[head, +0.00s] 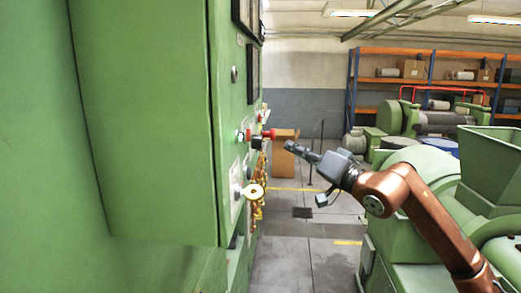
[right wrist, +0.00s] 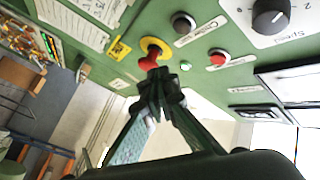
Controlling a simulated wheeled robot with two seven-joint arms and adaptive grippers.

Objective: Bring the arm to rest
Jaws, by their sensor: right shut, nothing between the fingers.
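My right arm (head: 424,215) reaches in from the lower right in the head view, brown with a grey wrist. Its right gripper (head: 289,146) points left toward a green control panel. In the right wrist view the two dark fingers of this gripper (right wrist: 158,84) meet at their tips, with nothing held. The tips sit just below a red mushroom button (right wrist: 150,60) on a yellow ring. In the head view a small gap shows between the tips and the red button (head: 271,133). My left gripper is not in view.
A large green cabinet (head: 145,120) fills the left. The panel also has a second red button (right wrist: 218,57), a green light (right wrist: 186,66) and a black dial (right wrist: 270,15). A green hopper (head: 493,160) stands at right. The floor aisle (head: 300,255) between is clear.

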